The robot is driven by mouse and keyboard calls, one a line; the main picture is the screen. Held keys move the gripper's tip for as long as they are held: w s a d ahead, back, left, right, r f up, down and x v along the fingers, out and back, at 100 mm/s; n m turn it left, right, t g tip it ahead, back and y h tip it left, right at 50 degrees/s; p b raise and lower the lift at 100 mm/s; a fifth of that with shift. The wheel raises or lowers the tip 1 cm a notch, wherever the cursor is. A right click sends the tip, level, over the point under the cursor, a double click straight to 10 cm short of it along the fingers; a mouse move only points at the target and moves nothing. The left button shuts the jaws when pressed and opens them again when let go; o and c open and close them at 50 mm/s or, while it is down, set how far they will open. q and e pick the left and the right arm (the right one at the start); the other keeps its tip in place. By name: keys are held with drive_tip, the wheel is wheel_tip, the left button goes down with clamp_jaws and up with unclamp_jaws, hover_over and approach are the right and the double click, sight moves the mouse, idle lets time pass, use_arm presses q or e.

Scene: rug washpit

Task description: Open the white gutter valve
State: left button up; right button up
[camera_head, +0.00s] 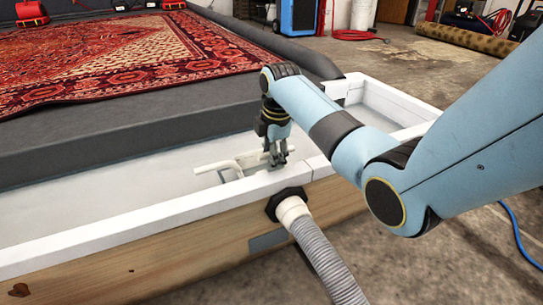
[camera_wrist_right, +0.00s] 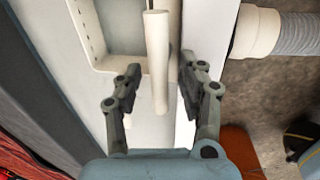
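The white gutter valve shows as a pale bar-shaped handle (camera_head: 222,165) beside a white bracket, low in the white gutter (camera_head: 130,185) near its front wall. In the right wrist view the handle (camera_wrist_right: 157,45) runs down the middle of the picture, its near end between my fingers. My right gripper (camera_head: 277,157) points down at the handle's right part. It is open, with one finger on each side of the bar (camera_wrist_right: 160,75) and visible gaps on both sides. Whether a finger touches it lower down is hidden. My left gripper is not in view.
A grey ribbed hose (camera_head: 325,258) leaves the wooden front wall (camera_head: 160,260) just below the valve. A red patterned rug (camera_head: 120,55) lies on the dark platform behind the gutter. A white box-like section (camera_head: 375,100) stands behind my right forearm. Concrete floor lies to the right.

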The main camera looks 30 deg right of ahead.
clamp_jaws()
drive_tip(key=shift+r, duration=0.1)
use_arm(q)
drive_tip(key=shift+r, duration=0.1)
use_arm(e)
drive_tip(key=shift+w+r, duration=0.15)
